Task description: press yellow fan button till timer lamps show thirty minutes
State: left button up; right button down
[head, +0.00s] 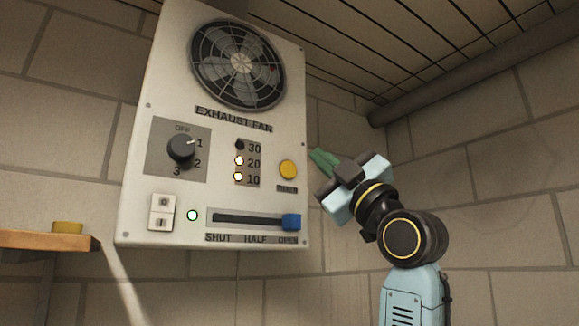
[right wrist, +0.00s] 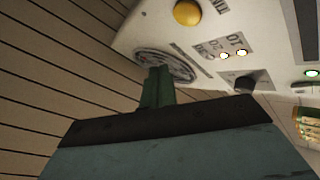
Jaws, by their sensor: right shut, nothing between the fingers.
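The yellow timer button (head: 288,169) sits at the right side of a white exhaust fan panel (head: 140,215). It also shows at the top of the right wrist view (right wrist: 187,12). Left of it are the timer lamps: the 20 lamp (head: 239,161) and the 10 lamp (head: 238,176) are lit, and the 30 lamp (head: 240,145) is dark. My right gripper (head: 318,156) is shut and empty, with its green fingertips just right of the panel edge, apart from the button. My left gripper is not in view.
The panel also carries a fan grille (head: 238,64), a rotary knob (head: 181,148), a rocker switch (head: 161,213), a lit round lamp (head: 192,215) and a blue slider (head: 291,222) at OPEN. A wooden shelf (head: 45,240) with a yellow object (head: 67,227) is at left.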

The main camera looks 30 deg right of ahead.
aim_at(289, 162)
jog(key=w, duration=0.2)
jog(key=w+p, duration=0.1)
jog(key=w, duration=0.3)
jog(key=shift+a+p, duration=0.25)
jog(key=shift+p, duration=0.1)
dwell(1.5)
jog(key=shift+w, duration=0.1)
jog(key=shift+w, duration=0.3)
jog(key=shift+w+p, duration=0.4)
jog(key=shift+p, duration=0.05)
dwell(0.7)
jog(key=shift+s, duration=0.15)
jog(key=shift+s+b, duration=0.35)
jog(key=shift+s, duration=0.3)
